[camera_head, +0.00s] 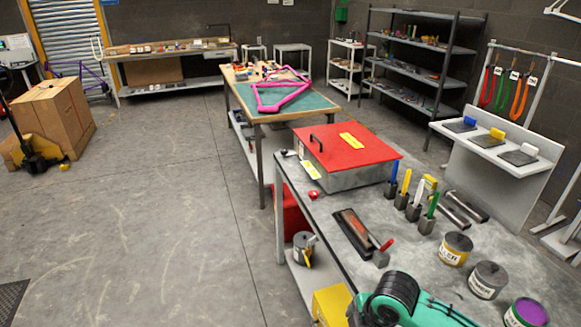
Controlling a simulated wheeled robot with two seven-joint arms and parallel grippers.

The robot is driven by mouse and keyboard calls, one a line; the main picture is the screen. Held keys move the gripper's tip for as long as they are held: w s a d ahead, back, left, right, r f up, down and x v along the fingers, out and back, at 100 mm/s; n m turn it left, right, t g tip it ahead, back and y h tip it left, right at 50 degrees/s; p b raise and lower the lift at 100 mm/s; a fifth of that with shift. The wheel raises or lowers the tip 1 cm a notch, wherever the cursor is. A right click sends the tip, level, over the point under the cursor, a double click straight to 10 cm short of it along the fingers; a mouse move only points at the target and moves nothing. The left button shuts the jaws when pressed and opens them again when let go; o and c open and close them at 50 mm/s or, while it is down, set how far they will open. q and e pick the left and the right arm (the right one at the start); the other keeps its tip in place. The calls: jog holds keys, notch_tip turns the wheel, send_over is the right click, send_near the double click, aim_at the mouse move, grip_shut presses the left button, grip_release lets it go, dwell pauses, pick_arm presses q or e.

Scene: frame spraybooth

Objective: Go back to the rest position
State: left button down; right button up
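Neither of my grippers shows in the head view. A teal and black ribbed part juts in at the bottom edge, over the near end of the workbench; it may be a link of my own arm, but I cannot tell. It hides part of the bench's front corner. The grey workbench (325,207) carries a box with a red lid (340,150), which is shut. No gripper touches anything that I can see.
The bench holds upright coloured-handled tools (406,184), a flat dark tool (354,230) and paint cans (456,248). Behind stands a table with a pink frame (282,95). A cardboard box (57,112) stands at left. The concrete floor (150,210) is broadly clear.

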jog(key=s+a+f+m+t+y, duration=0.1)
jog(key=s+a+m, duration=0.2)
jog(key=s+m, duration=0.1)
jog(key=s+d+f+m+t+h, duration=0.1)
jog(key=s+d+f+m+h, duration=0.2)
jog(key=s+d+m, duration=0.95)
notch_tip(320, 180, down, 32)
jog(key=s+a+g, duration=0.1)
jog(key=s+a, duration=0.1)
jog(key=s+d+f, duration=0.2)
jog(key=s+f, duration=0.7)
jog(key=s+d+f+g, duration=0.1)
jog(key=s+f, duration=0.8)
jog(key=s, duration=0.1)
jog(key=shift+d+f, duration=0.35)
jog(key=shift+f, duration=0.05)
